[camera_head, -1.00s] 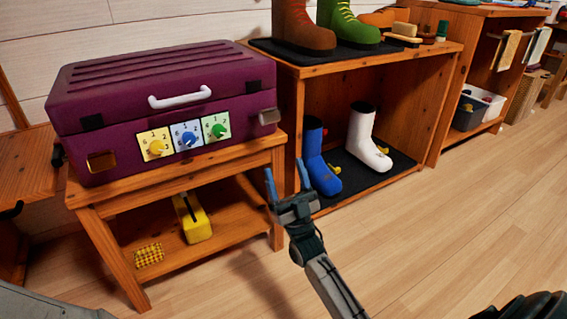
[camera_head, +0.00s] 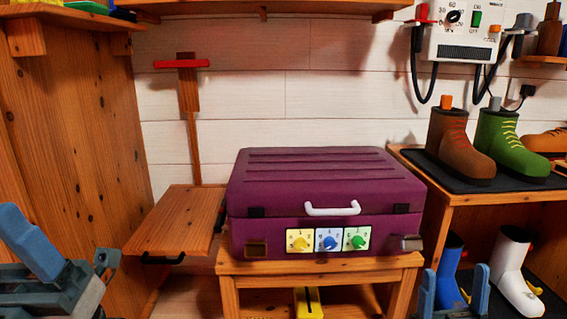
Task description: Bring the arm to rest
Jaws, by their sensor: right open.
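My right gripper (camera_head: 455,284) shows at the bottom right with its two blue fingers upright and apart. It is open with nothing seen between the fingers, in front of the shoe rack's lower shelf. The rest of my right arm is below the picture. Part of my left arm's end (camera_head: 62,268) shows large at the lower left corner, cut off by the edge. Its jaw state is unclear.
A closed purple case (camera_head: 325,185) with a white handle and three dials sits on a wooden stand (camera_head: 320,270). A hinged wooden shelf (camera_head: 172,222) is left of it. Brown (camera_head: 460,145), green (camera_head: 510,145), blue (camera_head: 449,262) and white (camera_head: 514,270) boots stand right.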

